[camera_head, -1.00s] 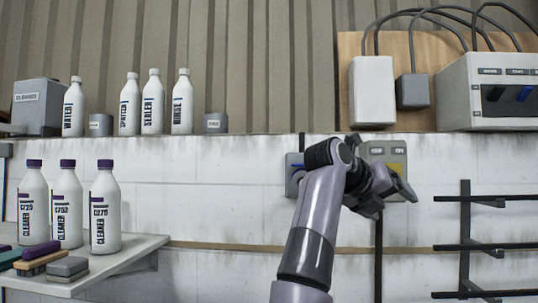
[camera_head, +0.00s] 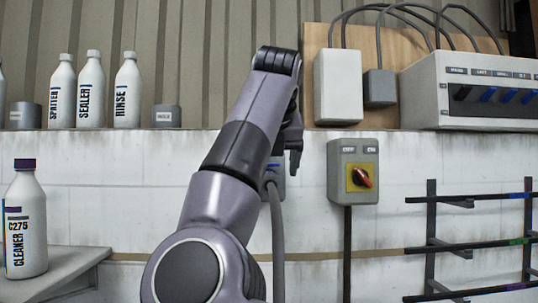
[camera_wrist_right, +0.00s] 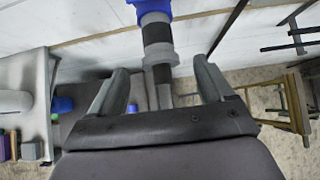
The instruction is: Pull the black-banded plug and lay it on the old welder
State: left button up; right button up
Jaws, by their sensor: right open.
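In the right wrist view a plug with a black band (camera_wrist_right: 157,33) and a grey collar sits in a blue socket (camera_wrist_right: 152,8) on the white wall. Its cable runs back between my fingers. My right gripper (camera_wrist_right: 161,75) is open around the line of the plug, its fingers apart on either side; contact is not visible. In the head view my right gripper (camera_head: 294,160) is partly hidden by its arm, in front of the blue-grey socket (camera_head: 275,172), with a grey cable (camera_head: 277,235) hanging below. I cannot make out the old welder. My left gripper is out of view.
Right of the socket is a grey switch box (camera_head: 340,170) with a red knob (camera_head: 362,178). A rod rack (camera_head: 431,240) stands further right. A ledge above holds bottles (camera_head: 91,90) and a control box (camera_head: 490,95). A small shelf (camera_head: 60,270) is at lower left.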

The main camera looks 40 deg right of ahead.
aim_at(270, 177)
jog(key=shift+p+x, duration=0.35)
jog(key=shift+x, duration=2.1)
jog(key=shift+r, duration=0.1)
grip_shut()
jog(key=shift+a, duration=0.15)
jog(key=shift+s, duration=0.15)
jog(key=shift+s+a, duration=0.1)
jog(key=shift+a, duration=0.05)
jog(key=shift+b, duration=0.3)
